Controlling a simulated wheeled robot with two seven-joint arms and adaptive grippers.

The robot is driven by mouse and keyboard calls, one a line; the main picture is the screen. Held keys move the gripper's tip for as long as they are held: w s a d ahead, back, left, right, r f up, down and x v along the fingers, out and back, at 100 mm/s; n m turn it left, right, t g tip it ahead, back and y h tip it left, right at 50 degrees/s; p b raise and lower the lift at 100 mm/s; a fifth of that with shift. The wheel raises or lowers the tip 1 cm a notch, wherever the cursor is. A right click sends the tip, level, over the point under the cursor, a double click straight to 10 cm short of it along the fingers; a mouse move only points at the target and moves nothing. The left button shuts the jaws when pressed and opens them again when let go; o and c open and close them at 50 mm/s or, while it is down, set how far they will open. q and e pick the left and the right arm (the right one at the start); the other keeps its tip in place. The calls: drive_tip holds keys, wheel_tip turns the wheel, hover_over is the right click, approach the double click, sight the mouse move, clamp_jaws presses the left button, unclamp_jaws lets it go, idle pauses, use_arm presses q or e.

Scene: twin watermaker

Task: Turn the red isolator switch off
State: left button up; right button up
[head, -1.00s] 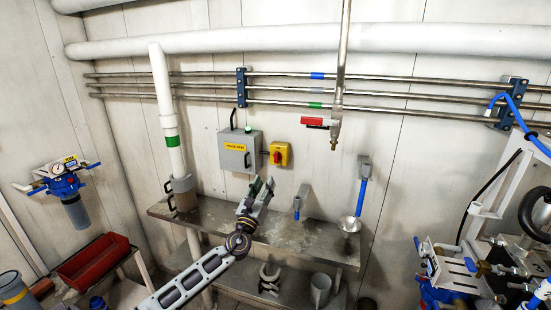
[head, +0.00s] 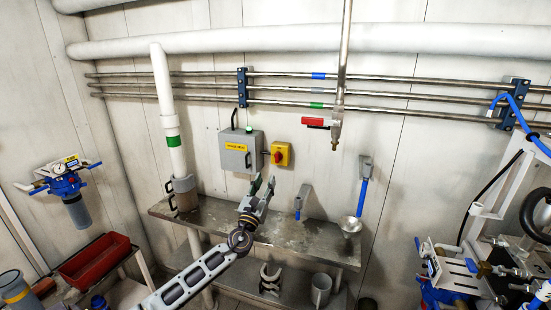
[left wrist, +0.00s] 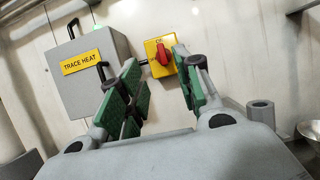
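The red isolator switch (head: 278,156) is a red rotary knob on a yellow box (head: 286,148) on the back wall, right of a grey box. My left gripper (head: 262,183) is in front of the wall, below and left of the switch, fingers pointing up. It is open and empty, with green pads apart in the left wrist view (left wrist: 158,88). It appears apart from the knob. My right gripper is not in view.
The grey TRACE HEAT box (head: 235,152) stands left of the switch. A steel bench (head: 300,237) runs below. A red-handled valve (head: 316,122) hangs on a vertical pipe at upper right. A blue-handled tool (head: 362,195) hangs on the wall to the right.

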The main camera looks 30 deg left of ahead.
use_arm(q)
drive_tip(key=p, duration=0.1)
approach(277, 155)
drive_tip(key=shift+p+x, duration=0.45)
drive_tip(key=shift+x, duration=3.4)
drive_tip(key=shift+w+a+r, duration=0.2)
drive_tip(key=shift+w+r, duration=0.05)
drive_tip(key=shift+w, duration=0.2)
clamp_jaws()
